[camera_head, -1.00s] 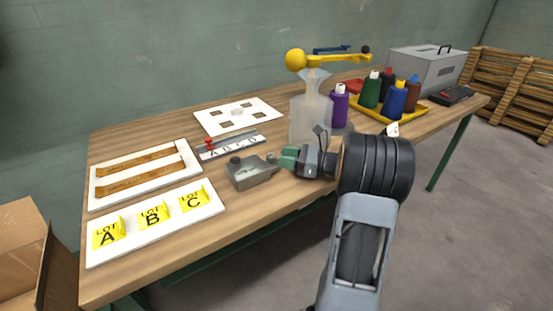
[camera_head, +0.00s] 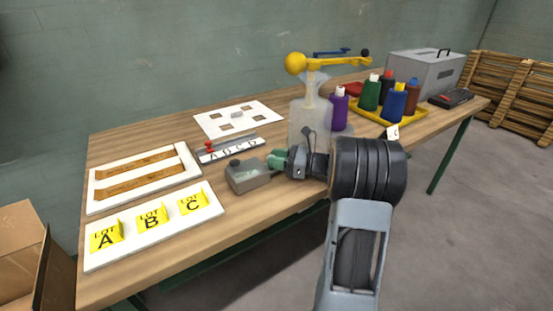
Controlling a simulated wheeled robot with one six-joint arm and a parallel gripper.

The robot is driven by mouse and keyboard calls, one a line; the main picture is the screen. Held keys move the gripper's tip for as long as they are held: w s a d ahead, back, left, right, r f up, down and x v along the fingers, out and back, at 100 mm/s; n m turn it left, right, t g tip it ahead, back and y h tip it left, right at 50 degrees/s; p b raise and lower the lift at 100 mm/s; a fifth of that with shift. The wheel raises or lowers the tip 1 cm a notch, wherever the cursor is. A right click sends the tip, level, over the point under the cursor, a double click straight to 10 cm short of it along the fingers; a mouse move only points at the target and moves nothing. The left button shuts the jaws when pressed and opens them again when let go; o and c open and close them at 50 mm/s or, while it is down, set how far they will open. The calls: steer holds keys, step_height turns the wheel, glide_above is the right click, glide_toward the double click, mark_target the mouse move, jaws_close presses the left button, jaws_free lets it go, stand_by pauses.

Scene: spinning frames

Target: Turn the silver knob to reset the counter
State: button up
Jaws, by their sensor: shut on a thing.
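The counter (camera_head: 250,179) is a small grey box on the wooden table, with a dark round piece on its top left. The silver knob is not clearly visible; the right side of the counter is where my gripper meets it. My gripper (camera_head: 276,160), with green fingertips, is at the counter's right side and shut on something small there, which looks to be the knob. The fingers hide most of it.
A white board with yellow LOT A, B, C blocks (camera_head: 152,219) lies at front left. A lettered strip (camera_head: 232,150) lies behind the counter. A clear jug with a yellow lever (camera_head: 310,118) and several coloured bottles (camera_head: 371,93) stand right. Table (camera_head: 215,250) is clear in front.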

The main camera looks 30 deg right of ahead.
steer(key=shift+s+a+r+m+t+h+p, duration=0.1)
steer(key=shift+m+t+h+p, duration=0.2)
steer(key=shift+m+t+h, duration=0.3)
steer(key=shift+s+a+m+t+h+p, duration=0.1)
steer(key=shift+m+t+h+p, duration=0.15)
steer(key=shift+m+t+h, duration=0.3)
steer(key=shift+a+m+t+h+b, duration=0.1)
steer(key=shift+m+t+h+b, duration=0.15)
steer(key=shift+m+t+h, duration=0.85)
steer(key=shift+a+m+t+h+b, duration=0.1)
steer(key=shift+m+t+h+b, duration=0.3)
steer(key=shift+h, duration=1.15)
steer(key=shift+m, duration=0.45)
steer(key=o, duration=0.6)
steer(key=shift+n+y+p, duration=0.3)
